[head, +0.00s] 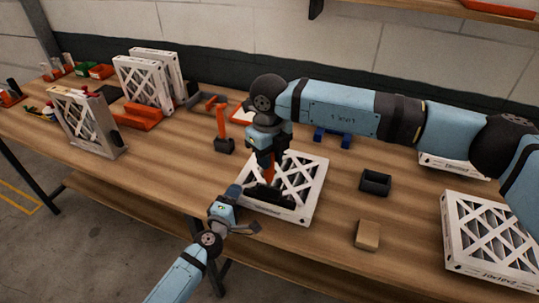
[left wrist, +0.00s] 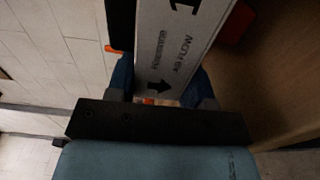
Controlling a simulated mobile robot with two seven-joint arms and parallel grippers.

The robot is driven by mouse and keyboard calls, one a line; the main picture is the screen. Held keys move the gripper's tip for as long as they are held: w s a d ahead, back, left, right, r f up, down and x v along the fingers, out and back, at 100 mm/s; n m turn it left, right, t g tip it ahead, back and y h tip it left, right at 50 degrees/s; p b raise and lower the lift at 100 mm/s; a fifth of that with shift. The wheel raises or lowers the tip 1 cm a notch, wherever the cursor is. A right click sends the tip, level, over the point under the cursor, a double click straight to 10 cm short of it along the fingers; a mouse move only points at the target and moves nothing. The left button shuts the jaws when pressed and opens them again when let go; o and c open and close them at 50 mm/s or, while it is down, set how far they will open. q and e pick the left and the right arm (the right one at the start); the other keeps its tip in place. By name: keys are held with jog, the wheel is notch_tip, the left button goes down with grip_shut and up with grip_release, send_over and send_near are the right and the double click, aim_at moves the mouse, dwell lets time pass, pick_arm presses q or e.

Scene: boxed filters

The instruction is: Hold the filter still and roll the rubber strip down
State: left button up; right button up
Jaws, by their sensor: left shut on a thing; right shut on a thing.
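A white-framed filter (head: 306,202) with a lattice face lies flat on the bench near its front edge. My left gripper (head: 226,205) is shut on the filter's left edge. The left wrist view shows the filter's side wall (left wrist: 172,45), with printed lettering and an arrow, between my blue fingers (left wrist: 160,88). My right gripper (head: 266,152) points down over the filter, shut on an orange-handled tool (head: 268,168). A dark piece (head: 270,196) lies below it at the filter's left part. I cannot tell tool head from rubber strip there; the right fingertips are partly hidden.
A wooden block (head: 367,235) and a black tray (head: 375,182) stand right of the filter. Another filter (head: 492,240) lies at the far right. Upright filters (head: 88,123) and an orange-handled tool (head: 222,128) stand to the left.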

jog(key=shift+f, duration=0.15)
jog(key=shift+r, duration=3.6)
